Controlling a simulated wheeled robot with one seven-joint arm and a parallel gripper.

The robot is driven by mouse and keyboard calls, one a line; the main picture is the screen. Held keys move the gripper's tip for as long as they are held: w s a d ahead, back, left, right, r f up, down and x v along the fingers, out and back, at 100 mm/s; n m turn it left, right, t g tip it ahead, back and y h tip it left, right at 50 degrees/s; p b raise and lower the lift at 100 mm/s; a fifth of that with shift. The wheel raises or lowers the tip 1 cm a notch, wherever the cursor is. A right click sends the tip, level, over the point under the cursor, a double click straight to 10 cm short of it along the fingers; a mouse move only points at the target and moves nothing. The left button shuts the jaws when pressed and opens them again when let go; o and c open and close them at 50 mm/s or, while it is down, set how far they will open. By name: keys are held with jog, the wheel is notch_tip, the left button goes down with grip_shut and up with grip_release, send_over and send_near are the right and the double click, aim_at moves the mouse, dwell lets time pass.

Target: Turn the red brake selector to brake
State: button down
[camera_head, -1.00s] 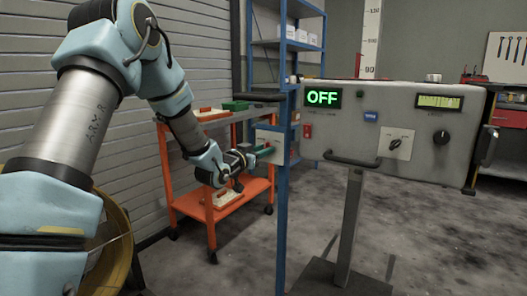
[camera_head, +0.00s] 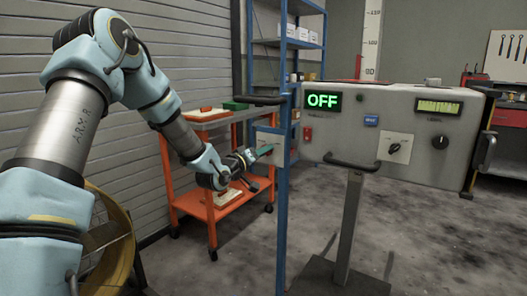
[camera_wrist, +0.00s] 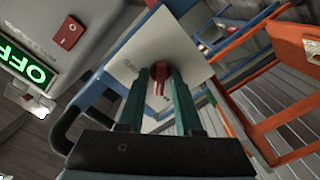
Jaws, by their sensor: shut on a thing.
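The red brake selector (camera_wrist: 159,69) is a round red knob on a pale plate (camera_wrist: 124,66) in the wrist view. Its pointer and any labels are largely hidden between my fingers. My gripper (camera_wrist: 165,78) has its two green fingers on either side of the knob, shut on it. In the head view my gripper (camera_head: 262,151) reaches the pale plate (camera_head: 268,138) on the blue post, left of the console. The knob itself is hidden there.
The grey console (camera_head: 330,149) shows a green OFF display (camera_head: 322,100), a red switch (camera_head: 308,133) and a front handle (camera_head: 352,164). A blue post (camera_head: 282,220) stands close to my gripper. An orange cart (camera_head: 212,213) stands behind my forearm.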

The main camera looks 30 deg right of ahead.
jog(key=shift+n, duration=0.4)
jog(key=c, duration=0.9)
grip_release()
jog(key=shift+a, duration=0.1)
jog(key=v, duration=1)
jog(key=shift+s+a, duration=0.2)
jog(key=shift+a, duration=0.1)
